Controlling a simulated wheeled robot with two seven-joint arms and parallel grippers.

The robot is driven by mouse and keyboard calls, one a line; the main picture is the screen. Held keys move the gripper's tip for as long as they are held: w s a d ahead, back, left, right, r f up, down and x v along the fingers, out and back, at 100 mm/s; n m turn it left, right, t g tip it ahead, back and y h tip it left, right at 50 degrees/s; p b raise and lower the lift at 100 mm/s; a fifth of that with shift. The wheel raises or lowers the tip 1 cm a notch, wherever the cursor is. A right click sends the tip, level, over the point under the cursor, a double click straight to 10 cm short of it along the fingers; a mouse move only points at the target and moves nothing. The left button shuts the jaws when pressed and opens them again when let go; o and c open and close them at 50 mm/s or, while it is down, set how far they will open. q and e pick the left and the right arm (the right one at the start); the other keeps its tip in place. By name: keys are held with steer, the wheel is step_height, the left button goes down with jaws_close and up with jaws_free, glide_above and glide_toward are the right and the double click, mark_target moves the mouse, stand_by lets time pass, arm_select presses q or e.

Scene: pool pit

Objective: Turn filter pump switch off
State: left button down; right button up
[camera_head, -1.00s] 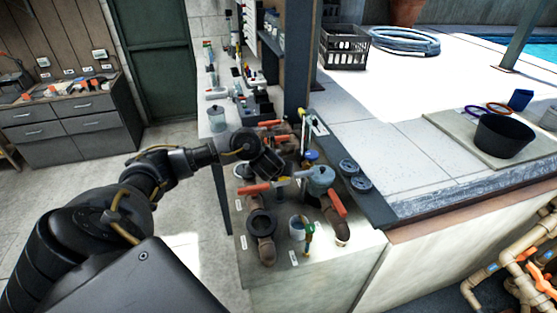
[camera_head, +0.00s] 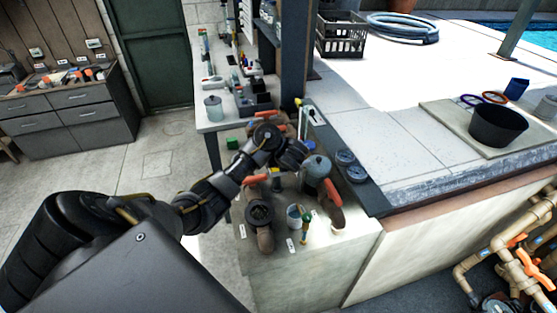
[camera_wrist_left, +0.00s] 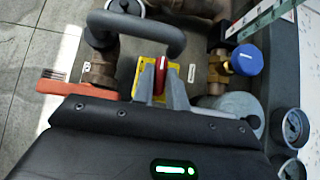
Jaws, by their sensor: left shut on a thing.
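A red switch lever (camera_wrist_left: 160,73) on a yellow plate (camera_wrist_left: 174,88) shows in the left wrist view, below a curved grey pipe. My left gripper (camera_wrist_left: 162,85) has its two grey fingers on either side of the red lever and is shut on it. In the head view my left gripper (camera_head: 289,156) is over the pump and valve bench, and its hand hides much of the switch there. The lever's exact on or off position cannot be told. My right gripper is not in view.
Around the switch are an orange-red valve handle (camera_wrist_left: 75,88), a blue knob (camera_wrist_left: 246,60) and round gauges (camera_wrist_left: 295,127). In the head view, a grey-lidded filter (camera_head: 316,167) and brown pipes stand close by. Open floor (camera_head: 157,160) lies left of the bench.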

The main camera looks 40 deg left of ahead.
arm_select(q)
steer(key=shift+s+f, duration=0.1)
steer(key=shift+f, duration=0.15)
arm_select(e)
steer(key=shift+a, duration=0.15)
